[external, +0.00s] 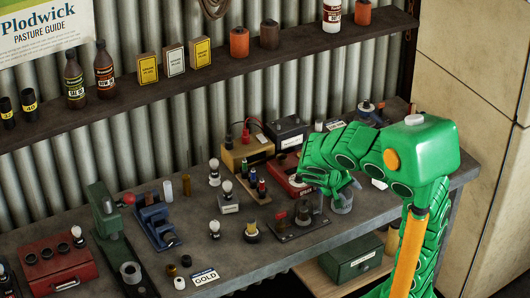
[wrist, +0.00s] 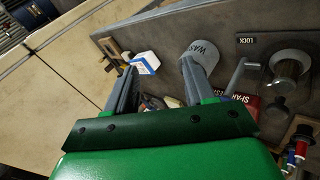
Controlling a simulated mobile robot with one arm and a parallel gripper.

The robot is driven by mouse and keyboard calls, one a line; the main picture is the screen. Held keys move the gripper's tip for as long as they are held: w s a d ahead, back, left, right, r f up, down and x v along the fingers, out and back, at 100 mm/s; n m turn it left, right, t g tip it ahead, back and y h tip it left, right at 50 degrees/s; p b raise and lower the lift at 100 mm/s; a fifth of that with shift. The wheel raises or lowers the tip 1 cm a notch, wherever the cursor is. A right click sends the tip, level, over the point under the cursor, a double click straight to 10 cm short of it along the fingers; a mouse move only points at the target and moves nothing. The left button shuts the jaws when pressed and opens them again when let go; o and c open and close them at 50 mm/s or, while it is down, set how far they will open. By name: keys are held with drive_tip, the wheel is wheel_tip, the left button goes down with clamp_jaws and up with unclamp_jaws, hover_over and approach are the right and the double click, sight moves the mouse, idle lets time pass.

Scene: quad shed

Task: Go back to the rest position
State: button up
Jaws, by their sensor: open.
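My green arm reaches in from the right over the grey workbench (external: 250,238). My gripper (external: 348,186) hangs above the bench's right part, near a small grey cup (external: 342,203). In the wrist view my gripper (wrist: 160,82) shows two grey fingers spread apart, with nothing held between them. The grey cup, lettered "WAS..." (wrist: 197,52), shows beyond the right finger, which partly covers it. A white and blue block (wrist: 145,63) lies beyond the left finger. I cannot tell whether either finger touches these things.
A red box (external: 283,172), a dark fixture plate (external: 300,229) and several small bulbs crowd the bench left of my gripper. A shelf (external: 180,80) with bottles and boxes runs along the corrugated wall. A green drawer box (external: 352,258) stands below the bench.

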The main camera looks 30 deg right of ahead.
drive_tip(key=s+d+n+g+y, duration=0.2)
drive_tip(key=s+d+n, duration=0.1)
drive_tip(key=s, duration=0.4)
drive_tip(key=s+d+n+g+y, duration=0.1)
drive_tip(key=s+d+n+y, duration=0.15)
drive_tip(key=s, duration=0.45)
drive_tip(key=s+a+r+m+y, duration=0.2)
drive_tip(key=s+a+y, duration=0.1)
drive_tip(key=s+a, duration=0.1)
drive_tip(key=shift+s+a+m+y, duration=0.3)
drive_tip(key=shift+a+m+y, duration=0.05)
drive_tip(key=shift+a, duration=0.4)
